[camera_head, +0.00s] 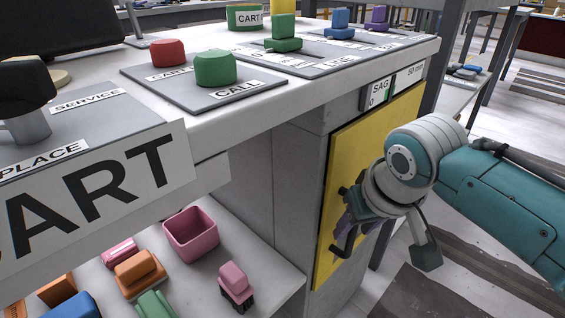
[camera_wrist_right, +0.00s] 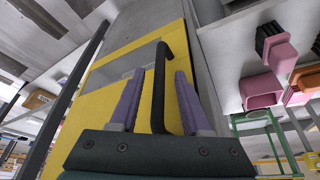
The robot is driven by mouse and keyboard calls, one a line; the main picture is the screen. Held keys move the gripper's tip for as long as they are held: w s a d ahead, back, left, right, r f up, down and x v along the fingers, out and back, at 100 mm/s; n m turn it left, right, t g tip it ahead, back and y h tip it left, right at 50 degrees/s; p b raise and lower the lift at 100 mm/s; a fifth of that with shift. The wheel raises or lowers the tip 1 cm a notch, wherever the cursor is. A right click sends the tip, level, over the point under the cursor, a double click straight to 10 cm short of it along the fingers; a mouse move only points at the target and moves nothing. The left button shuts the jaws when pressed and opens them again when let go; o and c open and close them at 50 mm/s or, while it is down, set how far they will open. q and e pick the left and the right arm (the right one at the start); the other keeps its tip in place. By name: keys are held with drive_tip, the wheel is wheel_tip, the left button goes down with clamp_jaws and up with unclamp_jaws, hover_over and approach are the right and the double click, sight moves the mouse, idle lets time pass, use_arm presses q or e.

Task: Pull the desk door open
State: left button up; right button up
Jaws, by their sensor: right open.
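The desk door is a yellow panel (camera_head: 352,140) on the side of the stone desk, and it looks closed. It also fills the middle of the right wrist view (camera_wrist_right: 98,104). Its black bar handle (camera_wrist_right: 158,92) shows there. My right gripper (camera_head: 352,222) is at the door's lower part, close to the handle. In the right wrist view its purple fingers (camera_wrist_right: 159,76) are open, one on each side of the handle. I cannot tell whether they touch it. The arm partly hides the door in the head view. My left gripper is not in view.
The desk top (camera_head: 320,88) carries red and green buttons and labelled plates. A shelf (camera_head: 265,262) below holds a pink bin (camera_head: 191,234) and several small coloured blocks. Open floor lies right of the door, with a table leg (camera_head: 435,75) behind.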

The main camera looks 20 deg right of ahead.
drive_tip(key=shift+b+x, duration=0.3)
drive_tip(key=shift+x, duration=0.6)
clamp_jaws()
idle(0.8)
